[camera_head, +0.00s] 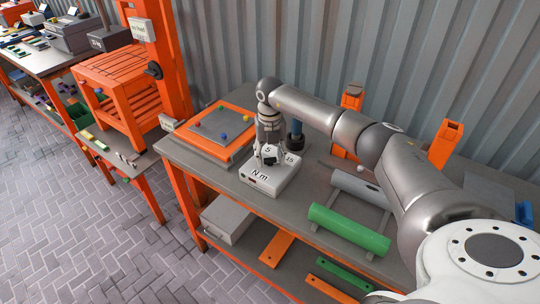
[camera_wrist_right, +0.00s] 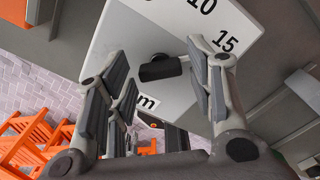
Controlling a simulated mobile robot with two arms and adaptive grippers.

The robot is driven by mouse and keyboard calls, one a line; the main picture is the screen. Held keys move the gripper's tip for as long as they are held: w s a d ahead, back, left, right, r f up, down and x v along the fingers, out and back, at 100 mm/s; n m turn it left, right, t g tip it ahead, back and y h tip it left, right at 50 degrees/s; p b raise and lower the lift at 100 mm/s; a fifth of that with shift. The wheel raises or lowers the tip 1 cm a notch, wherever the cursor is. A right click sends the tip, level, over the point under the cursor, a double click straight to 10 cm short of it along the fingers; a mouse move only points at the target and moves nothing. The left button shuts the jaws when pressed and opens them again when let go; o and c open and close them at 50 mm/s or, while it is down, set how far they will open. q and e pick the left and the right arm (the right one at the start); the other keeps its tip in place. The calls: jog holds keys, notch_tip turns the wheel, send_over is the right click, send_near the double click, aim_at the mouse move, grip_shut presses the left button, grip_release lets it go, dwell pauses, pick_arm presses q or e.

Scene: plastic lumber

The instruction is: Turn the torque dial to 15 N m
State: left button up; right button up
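My right gripper (camera_head: 268,159) points down over the box. Its fingers (camera_wrist_right: 160,75) are spread on both sides of the knob, with a gap at the left. My left gripper is not in view.
An orange-framed board (camera_head: 213,130) with small coloured balls lies left of the box. A green tube (camera_head: 348,230) and a grey tube (camera_head: 357,187) lie to the right. Orange holders (camera_head: 445,143) stand at the back, near the corrugated wall.

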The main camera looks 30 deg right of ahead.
aim_at(270, 158)
notch_tip(270, 158, up, 12)
jog(key=shift+f, duration=0.1)
dwell(0.7)
dwell(0.3)
